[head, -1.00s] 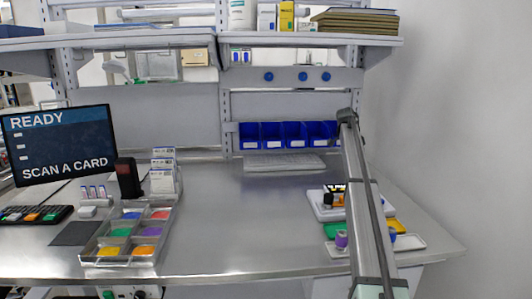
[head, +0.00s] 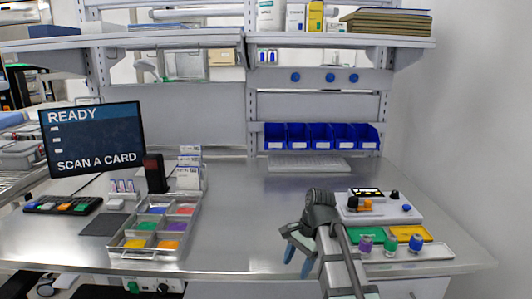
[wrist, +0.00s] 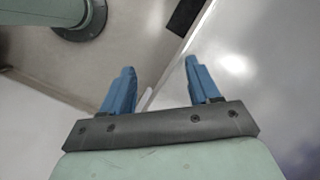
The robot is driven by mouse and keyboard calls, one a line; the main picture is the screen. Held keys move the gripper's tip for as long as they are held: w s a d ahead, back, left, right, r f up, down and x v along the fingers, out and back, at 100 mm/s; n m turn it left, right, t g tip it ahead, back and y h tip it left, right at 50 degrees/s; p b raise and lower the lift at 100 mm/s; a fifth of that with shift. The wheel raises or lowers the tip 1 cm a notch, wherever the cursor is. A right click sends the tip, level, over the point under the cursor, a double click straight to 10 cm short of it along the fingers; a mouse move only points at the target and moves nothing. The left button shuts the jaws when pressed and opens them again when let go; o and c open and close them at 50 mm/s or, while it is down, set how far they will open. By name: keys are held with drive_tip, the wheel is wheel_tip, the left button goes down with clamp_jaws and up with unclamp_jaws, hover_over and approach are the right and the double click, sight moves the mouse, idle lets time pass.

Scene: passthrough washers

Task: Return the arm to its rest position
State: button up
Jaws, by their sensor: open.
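My gripper (head: 297,256) hangs low at the front edge of the steel bench (head: 240,228), left of my forearm in the head view. In the wrist view its two blue fingers (wrist: 158,85) stand well apart with nothing between them. Below the fingers the wrist view shows a bench edge running diagonally, pale floor and part of my own green base.
At right stand a white device (head: 378,214) with knobs and a tray (head: 405,254) with coloured pieces. A sorting tray (head: 130,235), card holder (head: 190,176) and monitor (head: 95,140) stand left. The middle bench is clear.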

drive_tip(key=s+a+f+n, duration=0.1)
drive_tip(key=s+a+f, duration=0.1)
drive_tip(key=s+f, duration=0.35)
drive_tip(key=s+d+f+n+g, duration=0.1)
drive_tip(key=s+d+f, duration=0.15)
drive_tip(key=f, duration=0.75)
drive_tip(key=s+d+f+n+g+h, duration=0.15)
drive_tip(key=s+f, duration=0.25)
drive_tip(key=f, duration=0.6)
drive_tip(key=s+d+f+n+g, duration=0.1)
drive_tip(key=s+f, duration=0.3)
drive_tip(key=f, duration=0.5)
drive_tip(key=s+d+f+n+g, duration=0.1)
drive_tip(key=s+d+f+n, duration=0.1)
drive_tip(key=s+f, duration=0.7)
drive_tip(key=s+d+f+n+g+h, duration=0.1)
drive_tip(key=s+d+f+n, duration=0.2)
drive_tip(key=s+f, duration=0.7)
drive_tip(key=shift+s, duration=1.2)
